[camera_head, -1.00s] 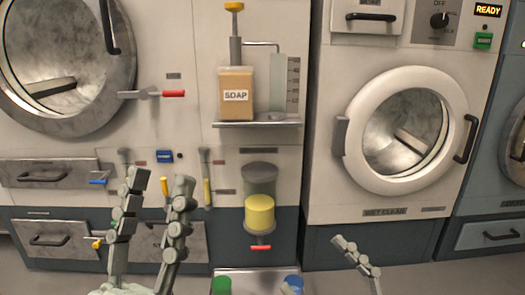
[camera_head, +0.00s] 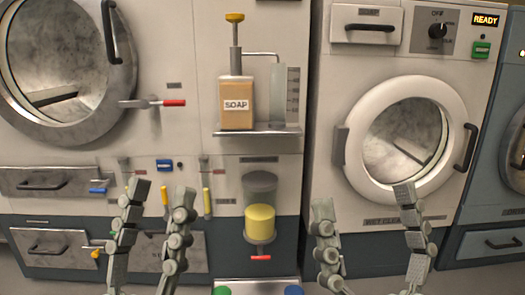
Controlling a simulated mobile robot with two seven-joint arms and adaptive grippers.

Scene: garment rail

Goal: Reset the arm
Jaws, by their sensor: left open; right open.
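My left gripper (camera_head: 160,192) stands upright at the lower left of the head view, its two jointed grey fingers spread apart and empty. It is in front of the left machine's drawers and small levers. My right gripper (camera_head: 364,196) is upright at the lower right, its two fingers spread wide and empty. It is in front of the lower part of the white-doored washer (camera_head: 405,135). Neither gripper appears to hold anything. The lower parts of both hands are cut off by the bottom edge.
A soap dispenser (camera_head: 237,103) stands on a metal shelf (camera_head: 258,131) between the machines. Below it is a yellow cylinder (camera_head: 260,222) with a red handle. A tray with a green and a blue round top (camera_head: 293,290) shows at the bottom. A large round door (camera_head: 118,75) is at left.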

